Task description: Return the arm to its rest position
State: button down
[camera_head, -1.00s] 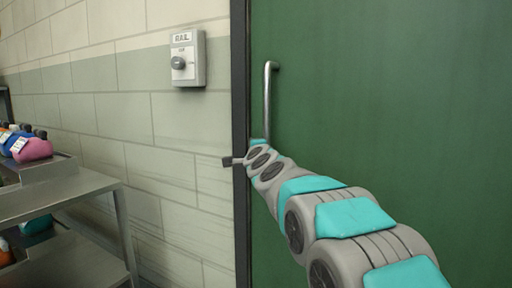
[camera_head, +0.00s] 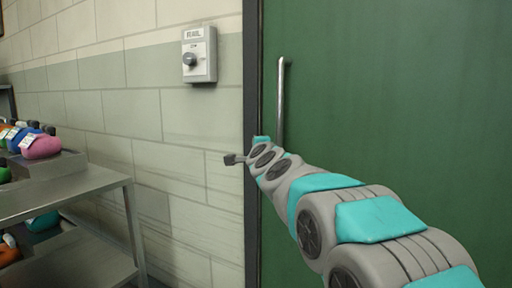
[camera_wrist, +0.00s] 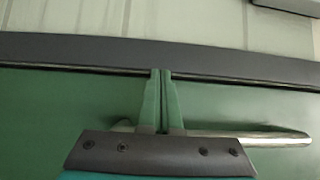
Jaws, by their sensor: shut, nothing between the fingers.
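My arm reaches from the lower right of the head view across the green door (camera_head: 400,90). My gripper (camera_head: 230,159) is at its far end, small in this view, in front of the dark door frame's left side and the wall. In the wrist view my gripper (camera_wrist: 161,72) is shut, its two fingers together with nothing between them. The door's metal handle (camera_head: 281,100) stands upright above the wrist part of my arm. In the wrist view the handle (camera_wrist: 270,138) lies behind the gripper's base; I cannot tell whether they touch.
A grey switch box (camera_head: 199,54) with a round knob is on the block wall (camera_head: 130,110). At left, a metal shelf unit (camera_head: 85,188) holds colourful bags, among them a pink one (camera_head: 42,147). The dark door frame (camera_head: 252,220) stands close to my arm.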

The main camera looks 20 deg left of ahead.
jog(key=s+a, duration=0.2)
jog(key=s, duration=0.7)
jog(key=s+d+f+n+g+h, duration=0.2)
jog(key=s+d+f+n+g, duration=0.4)
jog(key=d+f, duration=0.65)
jog(key=s+d+f+n+g+h, duration=0.2)
jog(key=s+d+f+n+g, duration=0.2)
jog(key=s+d+f, duration=0.6)
jog(key=s+d+f+g+h, duration=0.1)
jog(key=s+d+f+g, duration=0.1)
jog(key=s+d+f, duration=0.2)
jog(key=s+d+f+n+g+h, duration=0.1)
jog(key=s+d+f+g+h, duration=0.1)
jog(key=s+d, duration=0.9)
jog(key=s+d+f+n+g+h, duration=0.1)
jog(key=s+d+f+g, duration=0.2)
jog(key=s+d+f, duration=0.4)
jog(key=s+d, duration=0.1)
jog(key=s, duration=0.2)
jog(key=shift+s+d+g+h, duration=0.15)
jog(key=shift+s+g+h, duration=0.15)
jog(key=shift+g+h, duration=0.1)
